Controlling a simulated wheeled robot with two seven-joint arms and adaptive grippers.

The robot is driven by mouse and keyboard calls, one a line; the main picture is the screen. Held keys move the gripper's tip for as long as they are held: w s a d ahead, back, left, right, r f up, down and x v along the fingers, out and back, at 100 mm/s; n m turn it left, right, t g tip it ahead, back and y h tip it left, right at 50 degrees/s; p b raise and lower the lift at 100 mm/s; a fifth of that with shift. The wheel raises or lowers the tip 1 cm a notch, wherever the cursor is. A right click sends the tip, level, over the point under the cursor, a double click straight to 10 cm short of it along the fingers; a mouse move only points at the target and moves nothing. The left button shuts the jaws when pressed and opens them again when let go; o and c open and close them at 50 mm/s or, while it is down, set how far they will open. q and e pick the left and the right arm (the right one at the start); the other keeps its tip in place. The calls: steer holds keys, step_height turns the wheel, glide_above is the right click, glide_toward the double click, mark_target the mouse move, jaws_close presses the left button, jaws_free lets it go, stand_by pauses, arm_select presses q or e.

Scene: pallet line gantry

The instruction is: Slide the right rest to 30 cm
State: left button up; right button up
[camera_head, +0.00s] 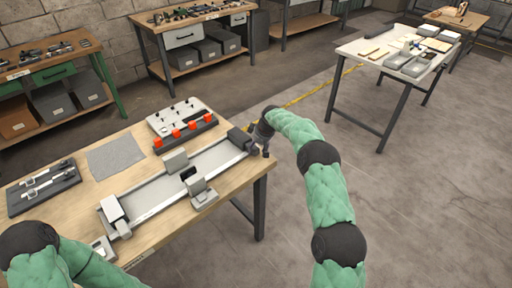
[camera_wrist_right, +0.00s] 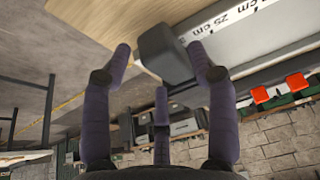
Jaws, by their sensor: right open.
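A long grey guide with a pale scale strip (camera_head: 165,205) lies across the wooden table. A dark grey block (camera_head: 239,138) sits at its right end, seemingly the right rest; it also shows in the right wrist view (camera_wrist_right: 165,54). A "25 cm" mark (camera_wrist_right: 235,18) is legible on the scale beside it. My right gripper (camera_head: 262,143) is at that end, fingers spread. In the wrist view, the block lies between the two upper fingertips (camera_wrist_right: 160,52); contact is unclear. At the guide's left end is a pale block (camera_head: 114,212). My left gripper is out of view.
Two grey blocks (camera_head: 175,160) (camera_head: 202,190) flank the guide's middle. Behind it are a strip with red knobs (camera_head: 185,132) and a pale pegged panel (camera_head: 180,112). A grey mat (camera_head: 115,156) and dark tool tray (camera_head: 43,187) lie left.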

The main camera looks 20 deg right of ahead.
steer(key=v, duration=1.1)
steer(key=shift+f, duration=0.1)
